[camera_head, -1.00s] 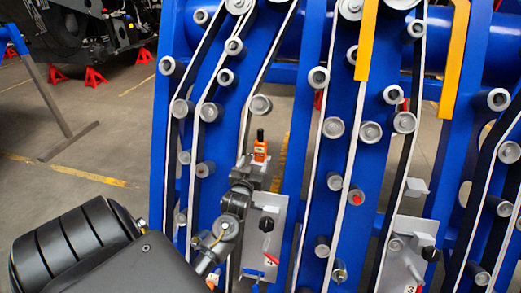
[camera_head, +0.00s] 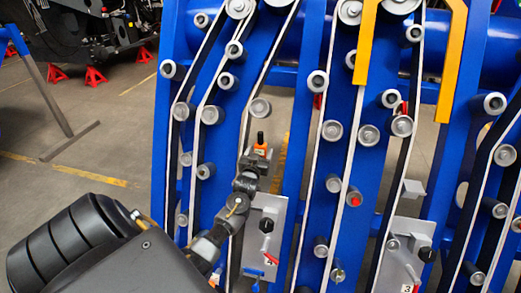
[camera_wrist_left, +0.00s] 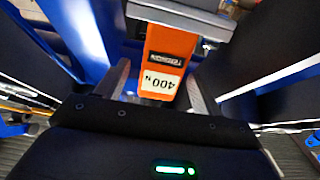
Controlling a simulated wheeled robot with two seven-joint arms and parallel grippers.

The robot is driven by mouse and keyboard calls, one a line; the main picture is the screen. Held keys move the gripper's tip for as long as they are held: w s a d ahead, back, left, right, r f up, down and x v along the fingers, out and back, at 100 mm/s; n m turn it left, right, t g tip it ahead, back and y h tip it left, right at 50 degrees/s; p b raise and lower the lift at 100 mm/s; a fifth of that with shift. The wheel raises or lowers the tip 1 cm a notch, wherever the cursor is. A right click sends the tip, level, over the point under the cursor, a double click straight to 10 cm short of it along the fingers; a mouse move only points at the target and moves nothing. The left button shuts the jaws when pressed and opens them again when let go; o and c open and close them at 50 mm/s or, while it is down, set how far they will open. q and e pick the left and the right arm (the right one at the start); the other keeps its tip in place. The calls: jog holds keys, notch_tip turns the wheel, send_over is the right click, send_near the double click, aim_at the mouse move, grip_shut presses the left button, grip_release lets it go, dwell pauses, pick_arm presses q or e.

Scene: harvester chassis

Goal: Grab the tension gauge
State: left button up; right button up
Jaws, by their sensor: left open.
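The tension gauge is a small orange block with a black top (camera_head: 260,146), standing upright beside a belt on the blue frame. In the left wrist view its orange face (camera_wrist_left: 170,55) carries a white "400 N" label, seen upside down. My left gripper (camera_head: 256,164) is at the gauge's lower part in the head view. In the left wrist view the open fingers of the left gripper (camera_wrist_left: 158,80) lie on either side of the gauge's label end. Whether either finger touches it I cannot tell. My right gripper is in neither view.
The blue frame (camera_head: 306,100) carries several belts and grey rollers close around the gauge. A grey plate (camera_head: 264,225) with a black knob and red lever sits just below it. Yellow bars (camera_head: 366,45) stand at the upper right. Open floor (camera_head: 110,140) lies to the left.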

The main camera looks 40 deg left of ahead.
pick_arm(q)
jog(key=shift+x, duration=1.05)
jog(key=c, duration=1.3)
jog(key=shift+r, duration=0.1)
jog(key=shift+r+b, duration=2.15)
jog(key=shift+r, duration=11.8)
